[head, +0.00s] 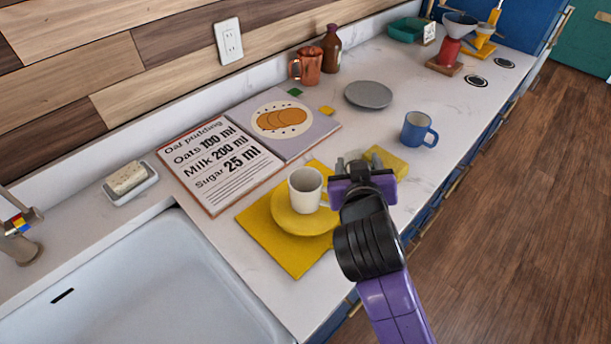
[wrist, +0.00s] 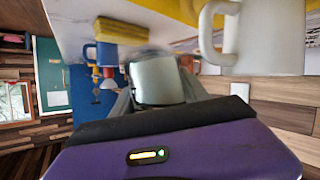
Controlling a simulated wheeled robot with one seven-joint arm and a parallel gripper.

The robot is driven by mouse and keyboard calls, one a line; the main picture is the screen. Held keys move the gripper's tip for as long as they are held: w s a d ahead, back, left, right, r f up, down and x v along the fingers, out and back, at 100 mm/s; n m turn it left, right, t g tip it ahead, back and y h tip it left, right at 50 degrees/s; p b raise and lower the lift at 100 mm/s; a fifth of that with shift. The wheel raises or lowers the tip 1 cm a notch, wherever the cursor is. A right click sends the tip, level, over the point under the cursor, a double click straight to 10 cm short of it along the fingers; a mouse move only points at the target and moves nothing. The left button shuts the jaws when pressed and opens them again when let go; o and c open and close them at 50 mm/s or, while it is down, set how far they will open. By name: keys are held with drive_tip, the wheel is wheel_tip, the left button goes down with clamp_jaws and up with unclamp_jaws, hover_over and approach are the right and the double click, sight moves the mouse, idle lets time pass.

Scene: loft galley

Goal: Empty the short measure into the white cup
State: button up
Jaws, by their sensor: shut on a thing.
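The white cup (head: 304,193) stands upright on a yellow saucer (head: 291,220), its handle towards my gripper. It also shows large at the upper right of the wrist view (wrist: 272,42). My gripper (head: 350,166) is just right of the cup, above the counter. In the wrist view, my gripper (wrist: 158,95) is shut on a grey metal vessel (wrist: 158,80), which appears to be the short measure. It is apart from the cup in that picture. My gripper mostly hides it in the head view. I cannot see its contents.
The saucer rests on a yellow mat (head: 262,232). A yellow block (head: 392,163) lies beside my gripper, with a blue mug (head: 416,129) beyond. An open recipe book (head: 222,172) lies behind the cup. A grey plate (head: 368,94) is farther back; the sink (head: 150,290) is front left.

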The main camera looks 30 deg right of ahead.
sight(349, 161)
drive_tip(key=shift+w+a+r+n+h, duration=0.35)
drive_tip(key=shift+a+n+h, duration=0.1)
drive_tip(key=shift+n, duration=0.15)
drive_tip(key=shift+w+a+r+n+p, duration=0.1)
drive_tip(key=shift+a+r+n+p, duration=0.1)
drive_tip(key=shift+r+p, duration=0.35)
drive_tip(key=shift+w+a+r+n+p, duration=0.1)
drive_tip(key=shift+a+r+n+p, duration=0.1)
drive_tip(key=shift+r+p, duration=0.25)
drive_tip(key=shift+h, duration=0.25)
drive_tip(key=shift+w+a+r+n+g+h+p, duration=0.3)
drive_tip(key=shift+a+r+n+h+p, duration=0.1)
drive_tip(key=shift+a+n, duration=0.35)
drive_tip(key=shift+r+n+h+p, duration=0.3)
drive_tip(key=shift+r+n+h, duration=0.1)
drive_tip(key=shift+n, duration=0.25)
drive_tip(key=shift+f+n+h+b, duration=0.3)
drive_tip(key=shift+f+n, duration=0.1)
drive_tip(key=shift+n, duration=0.2)
idle(0.6)
drive_tip(key=shift+w+a+r+n+h+p, duration=0.1)
drive_tip(key=shift+r+n+h+p, duration=0.6)
drive_tip(key=shift+n, duration=0.7)
idle(1.3)
drive_tip(key=shift+w+a+r+n+h, duration=0.15)
drive_tip(key=shift+a+r+n+h, duration=0.15)
drive_tip(key=shift+n, duration=0.1)
idle(0.5)
